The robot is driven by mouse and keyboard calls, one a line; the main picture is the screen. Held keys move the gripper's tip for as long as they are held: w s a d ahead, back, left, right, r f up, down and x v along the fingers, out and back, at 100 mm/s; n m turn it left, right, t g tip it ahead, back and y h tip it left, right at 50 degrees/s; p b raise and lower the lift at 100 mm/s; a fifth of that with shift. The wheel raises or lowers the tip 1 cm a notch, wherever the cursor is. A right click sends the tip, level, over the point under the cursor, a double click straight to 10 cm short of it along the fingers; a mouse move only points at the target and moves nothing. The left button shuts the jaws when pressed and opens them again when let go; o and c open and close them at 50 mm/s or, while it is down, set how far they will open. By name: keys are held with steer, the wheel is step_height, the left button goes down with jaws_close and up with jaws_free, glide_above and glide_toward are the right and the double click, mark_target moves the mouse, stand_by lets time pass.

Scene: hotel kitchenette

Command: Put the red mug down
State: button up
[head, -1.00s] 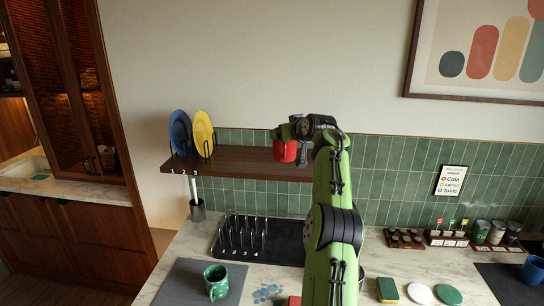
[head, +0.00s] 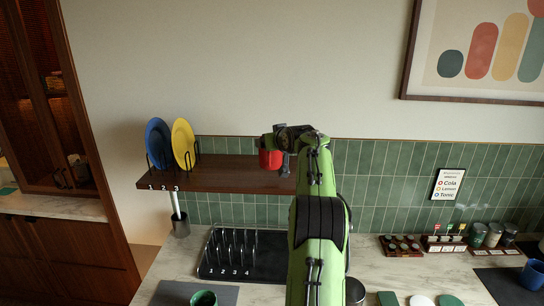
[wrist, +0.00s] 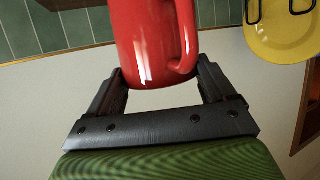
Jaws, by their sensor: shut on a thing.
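The red mug (head: 270,159) is at the wall shelf (head: 225,174), right of the plates, in the head view. In the wrist view the red mug (wrist: 155,45) fills the space between the fingers, its handle to the right. My gripper (wrist: 160,85) is shut on the mug. In the head view my gripper (head: 281,152) is partly hidden by my arm. I cannot tell whether the mug's base touches the shelf.
A blue plate (head: 157,143) and a yellow plate (head: 183,144) stand in racks on the shelf's left. Below are a black peg rack (head: 240,264) and a green mug (head: 204,299). The shelf between the yellow plate and the red mug is clear.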

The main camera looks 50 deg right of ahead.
mark_target(275, 154)
step_height(275, 154, down, 4)
steer(key=shift+s+a+r, duration=0.1)
steer(key=shift+a+r, duration=0.05)
steer(key=shift+f, duration=0.45)
steer(key=shift+f, duration=0.15)
steer(key=o, duration=1.5)
steer(key=shift+s+r, duration=0.15)
steer(key=shift+r, duration=0.15)
steer(key=b+v, duration=0.4)
steer(key=v, duration=0.7)
steer(key=shift+s+a, duration=0.1)
steer(key=shift+s, duration=0.15)
